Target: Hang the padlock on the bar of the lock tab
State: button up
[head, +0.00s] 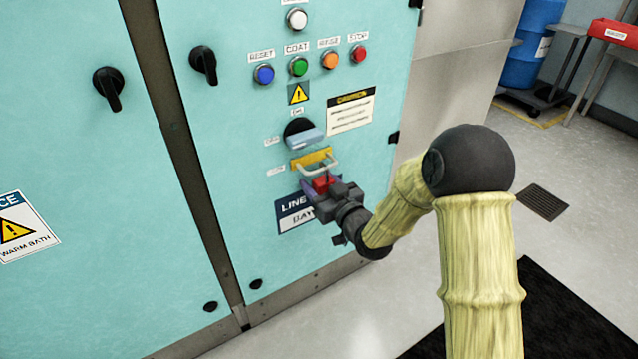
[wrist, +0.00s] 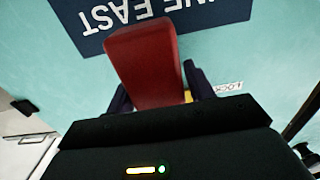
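The red padlock (head: 324,184) is upright at the cabinet front, just below the yellow lock tab (head: 311,157). Its pale shackle (head: 335,163) rises in front of the tab; I cannot tell whether it is around the bar. My gripper (head: 321,186) has its dark purple fingers on both sides of the padlock body and appears shut on it. In the wrist view the red body (wrist: 145,65) fills the space between the fingers (wrist: 160,88). A sliver of yellow shows beside it; the shackle and the bar are hidden there.
A black rotary switch with a pale blue handle (head: 306,139) is right above the tab. A dark blue label (head: 294,214) is on the teal door below, behind my gripper. Push buttons (head: 298,67) are higher up. The floor right of the cabinet is mostly clear.

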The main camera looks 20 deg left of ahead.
jog(key=shift+o, duration=1.1)
jog(key=shift+s+a, duration=0.1)
jog(key=p+v, duration=1.2)
jog(key=v, duration=0.5)
jog(key=shift+d, duration=0.25)
